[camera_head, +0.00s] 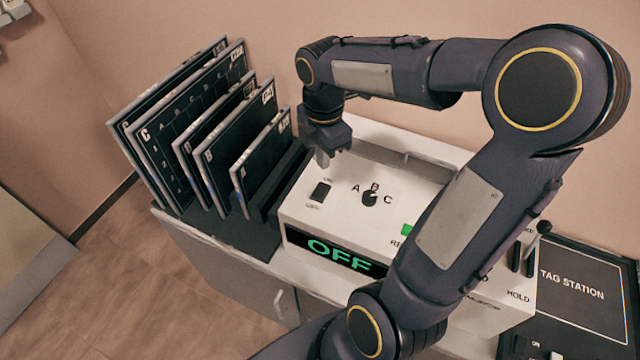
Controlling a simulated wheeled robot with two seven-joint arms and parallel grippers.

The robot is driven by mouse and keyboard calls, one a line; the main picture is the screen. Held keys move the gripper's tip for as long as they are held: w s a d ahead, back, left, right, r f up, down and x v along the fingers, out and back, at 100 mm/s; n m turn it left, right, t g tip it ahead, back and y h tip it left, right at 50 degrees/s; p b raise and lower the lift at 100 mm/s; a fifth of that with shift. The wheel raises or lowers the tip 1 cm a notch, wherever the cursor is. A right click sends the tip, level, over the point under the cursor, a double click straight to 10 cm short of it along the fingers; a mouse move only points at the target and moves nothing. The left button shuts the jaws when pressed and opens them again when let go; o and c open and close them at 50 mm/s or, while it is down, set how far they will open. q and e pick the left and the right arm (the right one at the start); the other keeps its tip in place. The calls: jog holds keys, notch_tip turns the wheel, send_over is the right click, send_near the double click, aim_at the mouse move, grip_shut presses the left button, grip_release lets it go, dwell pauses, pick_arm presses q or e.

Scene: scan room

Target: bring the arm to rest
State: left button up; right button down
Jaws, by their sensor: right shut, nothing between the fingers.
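My right arm reaches in from the lower right, arches over the white control console (295,210) and hides part of its front and right side. My right gripper (322,160) points down just above the console's back left part, near the rocker switch (320,193). It is shut and holds nothing. I cannot tell whether its tips touch the panel. The console's display (334,254) reads OFF in green. A black knob (370,199) sits among the letters A, B and C. A green button (409,230) is partly hidden by my arm. My left gripper is not in view.
A black rack (228,236) with several upright dark panels (160,150) stands left of the console, close to my gripper. A lever (538,240) marked HOLD and a black TAG STATION board (585,285) are at the right. The wall is close behind; open floor (110,290) lies at lower left.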

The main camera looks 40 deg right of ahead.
jog(key=shift+r, duration=0.1)
dwell(0.4)
jog(key=s+a+m+t+y, duration=0.2)
jog(key=s+a+m, duration=0.3)
jog(key=m, duration=0.4)
jog(key=s+a+r+m+t+y, duration=0.1)
jog(key=s+a+m+t, duration=0.2)
jog(key=s+a+m, duration=0.2)
jog(key=s+m, duration=0.3)
jog(key=m, duration=0.2)
jog(key=shift+s+a+r+t+y, duration=0.2)
jog(key=shift+t+y, duration=0.1)
jog(key=shift+y, duration=0.1)
jog(key=w+d+r+m+g+h, duration=0.2)
jog(key=w+d+r+m, duration=0.1)
jog(key=w+d+m, duration=0.2)
jog(key=w+d+r+m+g+h, duration=0.1)
jog(key=w+d+r+m+g, duration=0.2)
jog(key=w+d+m, duration=0.3)
jog(key=shift+w+d+g+h+b, duration=0.2)
jog(key=shift+w+g+h+b, duration=0.15)
jog(key=shift+w, duration=0.9)
jog(key=shift+f, duration=0.1)
